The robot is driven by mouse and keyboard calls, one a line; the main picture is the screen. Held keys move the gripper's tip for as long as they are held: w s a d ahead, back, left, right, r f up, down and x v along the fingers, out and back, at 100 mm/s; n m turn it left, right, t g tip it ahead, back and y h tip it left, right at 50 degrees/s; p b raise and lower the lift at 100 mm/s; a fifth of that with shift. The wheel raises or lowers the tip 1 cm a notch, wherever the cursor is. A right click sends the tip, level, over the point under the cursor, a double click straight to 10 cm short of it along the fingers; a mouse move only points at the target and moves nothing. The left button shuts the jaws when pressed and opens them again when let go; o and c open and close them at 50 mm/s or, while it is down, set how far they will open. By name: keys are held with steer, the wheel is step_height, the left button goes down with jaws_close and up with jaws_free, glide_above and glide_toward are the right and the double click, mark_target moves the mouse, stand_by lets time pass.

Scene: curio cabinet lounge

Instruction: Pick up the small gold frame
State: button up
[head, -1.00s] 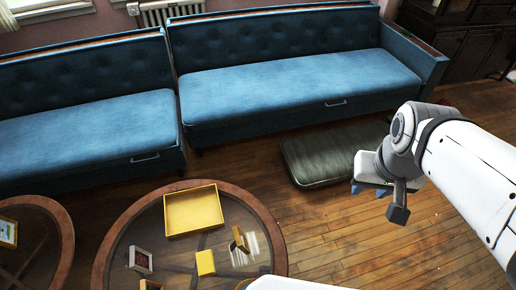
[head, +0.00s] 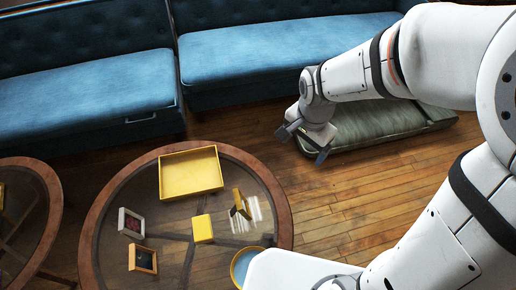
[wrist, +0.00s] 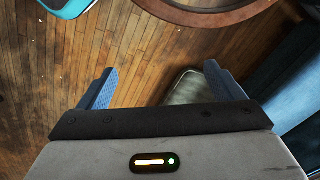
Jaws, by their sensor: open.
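A small gold frame (head: 240,204) stands tilted on the round glass-topped table (head: 283,222), seen nearly edge-on, right of a yellow block. Another small frame with an orange-gold border and dark picture (head: 142,259) stands at the table's lower left; I cannot tell for certain which one the task means. My gripper (head: 304,145) is open and empty, above the floor to the right of the table, by the green cushion.
A blue sofa (head: 85,92) stands behind, a green cushion (head: 385,128) on the floor, a second round table (head: 50,215) at left.

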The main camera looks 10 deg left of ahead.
steer(key=shift+o, duration=1.1)
steer(key=a+f+m+b, duration=0.1)
steer(key=a+f+b, duration=0.2)
steer(key=f, duration=0.7)
steer(key=a+f+m+b, duration=0.2)
steer(key=a+f+b, duration=0.2)
steer(key=a+f, duration=0.4)
steer(key=shift+s+f+m+g, duration=0.2)
steer(key=shift+f+m+g, duration=0.15)
steer(key=shift+f, duration=0.6)
steer(key=m+b, duration=0.2)
steer(key=b, duration=0.2)
glide_above(242, 200)
steer(key=shift+g+h, duration=0.25)
steer(key=shift+h, duration=0.05)
steer(key=f, duration=0.9)
steer(key=shift+d+f, duration=0.1)
steer(key=shift+d, duration=0.2)
step_height(242, 200, down, 3)
steer(key=shift+s+r+b, duration=0.1)
steer(key=shift+r+b, duration=0.05)
steer(key=shift+b, duration=0.15)
steer(key=f, duration=0.1)
steer(key=f+b, duration=0.1)
steer(key=f, duration=0.1)
steer(key=f+b, duration=0.1)
steer(key=f, duration=0.1)
steer(key=shift+a+f, duration=0.1)
steer(key=shift+a, duration=0.25)
steer(key=c, duration=1.1)
